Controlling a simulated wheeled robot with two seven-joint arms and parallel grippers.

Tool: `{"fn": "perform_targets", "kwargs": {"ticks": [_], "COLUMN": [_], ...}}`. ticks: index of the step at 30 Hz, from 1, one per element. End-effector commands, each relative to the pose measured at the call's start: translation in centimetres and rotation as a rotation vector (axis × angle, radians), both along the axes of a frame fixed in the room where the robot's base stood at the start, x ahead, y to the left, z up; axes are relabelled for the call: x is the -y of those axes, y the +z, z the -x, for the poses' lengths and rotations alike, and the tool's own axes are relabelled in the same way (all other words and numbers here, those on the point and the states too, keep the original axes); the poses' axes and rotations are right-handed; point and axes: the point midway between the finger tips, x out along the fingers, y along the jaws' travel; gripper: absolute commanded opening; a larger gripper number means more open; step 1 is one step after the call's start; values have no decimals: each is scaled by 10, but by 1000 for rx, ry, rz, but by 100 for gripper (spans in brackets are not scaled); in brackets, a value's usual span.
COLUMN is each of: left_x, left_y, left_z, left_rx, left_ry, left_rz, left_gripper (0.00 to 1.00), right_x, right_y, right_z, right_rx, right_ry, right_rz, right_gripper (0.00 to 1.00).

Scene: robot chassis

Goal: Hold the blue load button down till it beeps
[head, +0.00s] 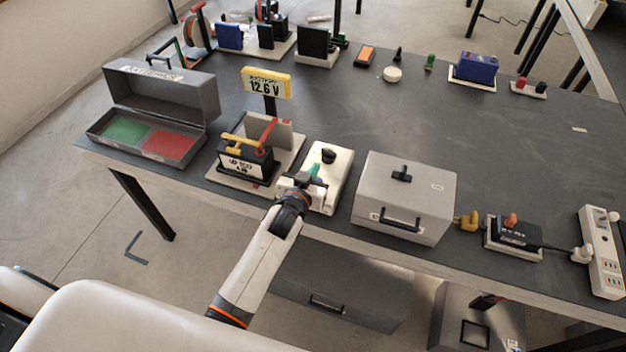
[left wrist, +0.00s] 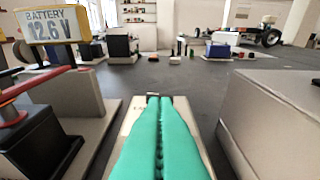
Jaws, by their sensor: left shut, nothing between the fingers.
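My left gripper (head: 313,172) has teal fingers, pressed together and empty. It is over the white base plate (head: 338,178) at the front of the bench. In the left wrist view the teal fingers (left wrist: 160,100) point away over the same plate. A black knob (head: 328,156) stands on the plate just beyond the fingertips. I cannot make out a blue button; the fingers and wrist cover part of the plate. Contact with the plate cannot be told. The yellow battery display (head: 266,85) reads 12.6 V, and also shows in the left wrist view (left wrist: 54,25). My right gripper is not in view.
A black battery (head: 243,166) with yellow and red parts stands left of the plate. A closed grey box (head: 405,190) stands close on the right. An open grey case (head: 160,95) is at the left. The bench's middle is clear; several items line its far side.

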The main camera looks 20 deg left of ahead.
Motion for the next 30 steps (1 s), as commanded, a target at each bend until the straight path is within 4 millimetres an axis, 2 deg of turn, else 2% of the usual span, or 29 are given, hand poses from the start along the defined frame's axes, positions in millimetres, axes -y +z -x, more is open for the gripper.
{"fn": "perform_targets", "kwargs": {"ticks": [1, 6, 21, 27, 30], "left_x": [0, 0, 0, 0, 0], "left_y": [-14, -32, -40, -61, -65], "left_z": [3, 3, 3, 4, 4], "left_rx": [-11, -6, -4, -7, -8], "left_ry": [1, 1, 0, 1, 1], "left_rz": [0, 0, 0, 0, -1], "left_gripper": [0, 0, 0, 0, 0], "right_x": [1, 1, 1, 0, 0], "right_y": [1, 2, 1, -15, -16], "right_z": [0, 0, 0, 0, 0], "right_rx": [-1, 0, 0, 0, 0], "right_ry": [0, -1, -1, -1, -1], "right_rz": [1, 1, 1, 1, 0], "right_gripper": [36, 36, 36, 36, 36]}}
